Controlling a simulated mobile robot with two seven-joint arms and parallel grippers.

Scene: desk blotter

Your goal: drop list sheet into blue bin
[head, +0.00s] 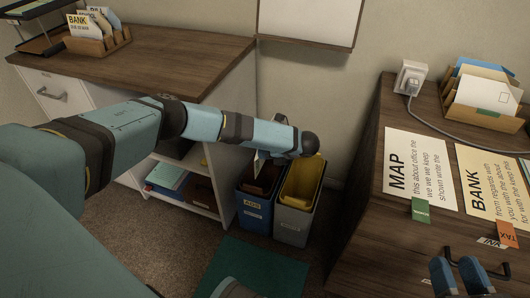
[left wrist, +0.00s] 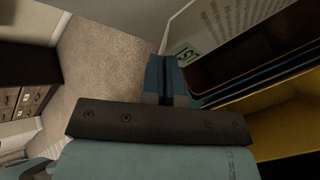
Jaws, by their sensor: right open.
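The list sheet (left wrist: 222,38) is a pale page with lines of print and a green mark, seen in the left wrist view. My left gripper (left wrist: 167,78) is shut on its edge. In the head view the left gripper (head: 262,154) hangs over the bins, largely hidden by its own arm; a pale bit of the sheet shows there. The blue bin (head: 254,213) stands on the floor below, its opening partly covered by the arm. My right gripper (head: 459,274) is open and empty, close to the right cabinet's front.
A grey bin with a yellow inside (head: 293,222) stands right beside the blue bin. A white shelf unit (head: 185,208) is to the left. The right cabinet (head: 362,175) bears MAP (head: 420,170) and BANK (head: 490,180) sheets, with a dark handle (head: 492,268) on its front.

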